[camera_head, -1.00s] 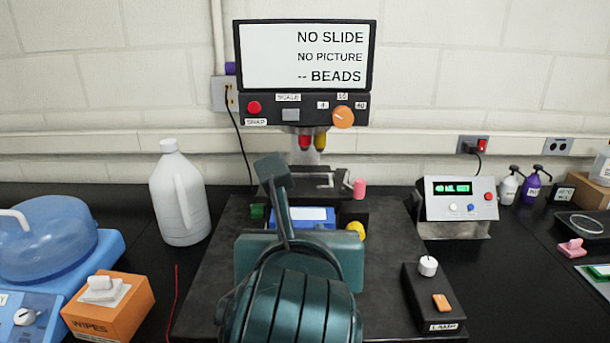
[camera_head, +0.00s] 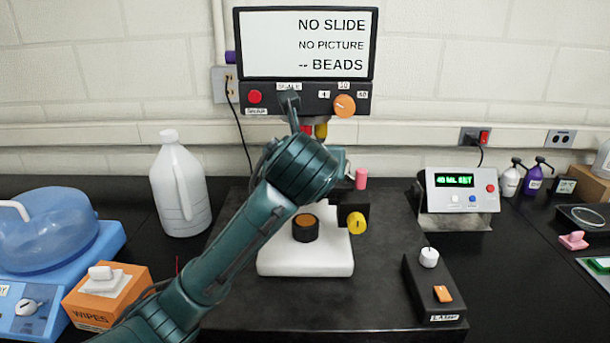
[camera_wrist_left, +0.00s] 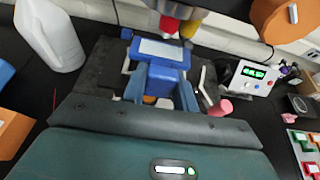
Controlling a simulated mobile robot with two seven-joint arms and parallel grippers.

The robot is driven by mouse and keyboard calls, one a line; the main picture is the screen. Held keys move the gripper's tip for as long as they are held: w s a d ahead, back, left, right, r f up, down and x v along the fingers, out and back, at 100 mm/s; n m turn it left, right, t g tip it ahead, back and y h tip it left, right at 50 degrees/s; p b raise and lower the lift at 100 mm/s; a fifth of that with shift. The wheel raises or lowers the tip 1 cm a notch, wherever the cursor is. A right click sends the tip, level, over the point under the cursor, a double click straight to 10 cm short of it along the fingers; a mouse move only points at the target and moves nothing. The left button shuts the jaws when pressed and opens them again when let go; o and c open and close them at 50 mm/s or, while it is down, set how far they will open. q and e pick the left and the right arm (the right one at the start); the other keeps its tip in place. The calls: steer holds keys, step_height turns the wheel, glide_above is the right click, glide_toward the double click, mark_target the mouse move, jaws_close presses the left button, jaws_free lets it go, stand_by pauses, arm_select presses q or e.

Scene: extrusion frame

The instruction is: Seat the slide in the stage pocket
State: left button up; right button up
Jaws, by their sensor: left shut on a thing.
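The slide (camera_wrist_left: 160,50), a blue piece with a white label, shows in the left wrist view below the red and yellow lens tips (camera_wrist_left: 170,24). My left gripper (camera_wrist_left: 160,78) is shut on its blue grip part; the exact finger contact is hard to see. In the head view my left wrist (camera_head: 303,165) covers the slide, the fingers and most of the stage. The pocket is hidden, so I cannot tell whether the slide touches it. The microscope screen (camera_head: 308,45) reads NO SLIDE. My right gripper is out of view.
A white block (camera_head: 305,262) with a dark, orange-topped cylinder (camera_head: 305,228) stands in front of the stage. A yellow knob (camera_head: 356,223) and pink knob (camera_head: 361,178) are at the right.

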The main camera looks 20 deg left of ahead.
arm_select(q)
steer(key=shift+w+a, duration=0.1)
steer(key=shift+w, duration=0.25)
steer(key=shift+f, duration=1.8)
steer(key=shift+f, duration=0.1)
steer(key=o, duration=1)
steer(key=shift+o, duration=0.2)
